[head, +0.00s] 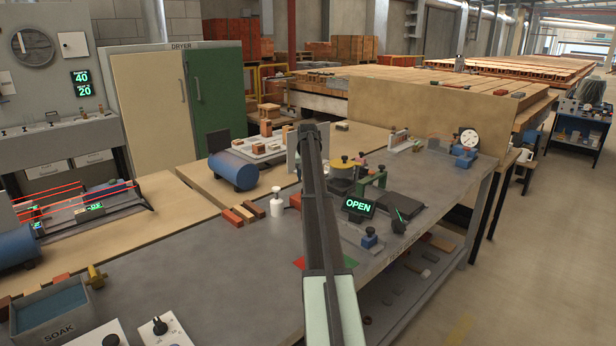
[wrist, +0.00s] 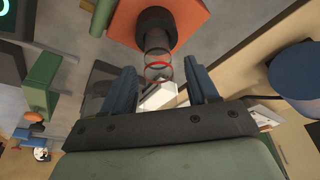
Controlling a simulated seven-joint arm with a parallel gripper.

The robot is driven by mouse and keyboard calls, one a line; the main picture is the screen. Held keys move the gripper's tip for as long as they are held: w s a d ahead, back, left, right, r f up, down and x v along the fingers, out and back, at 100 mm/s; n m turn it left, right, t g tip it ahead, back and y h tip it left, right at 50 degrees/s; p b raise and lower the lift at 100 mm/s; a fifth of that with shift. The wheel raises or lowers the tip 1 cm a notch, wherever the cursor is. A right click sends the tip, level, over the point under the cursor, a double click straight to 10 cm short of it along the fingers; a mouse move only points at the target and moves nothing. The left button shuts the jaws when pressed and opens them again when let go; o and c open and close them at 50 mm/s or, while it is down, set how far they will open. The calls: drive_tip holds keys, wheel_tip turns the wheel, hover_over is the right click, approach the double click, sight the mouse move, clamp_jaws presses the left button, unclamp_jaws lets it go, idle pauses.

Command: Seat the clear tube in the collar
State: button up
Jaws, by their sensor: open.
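In the wrist view, the clear tube (wrist: 158,61), marked with a red ring, lies between my gripper's fingers. One end meets the dark round collar (wrist: 155,28) on an orange block (wrist: 189,14). I cannot tell how deep the tube goes into the collar. My gripper (wrist: 160,69) is open, with one blue finger on each side of the tube and a visible gap to both. A white piece (wrist: 161,97) shows beyond the tube's near end. In the head view my arm hides the tube, the collar and my fingers.
In the head view, a display reading OPEN (head: 358,206), a green bracket (head: 371,182) and a black pad (head: 402,205) stand right of my arm. A white bottle (head: 277,203) and a blue cylinder (head: 233,170) are left.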

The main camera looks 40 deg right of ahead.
drive_tip(key=v, duration=1.2)
drive_tip(key=shift+r, duration=0.15)
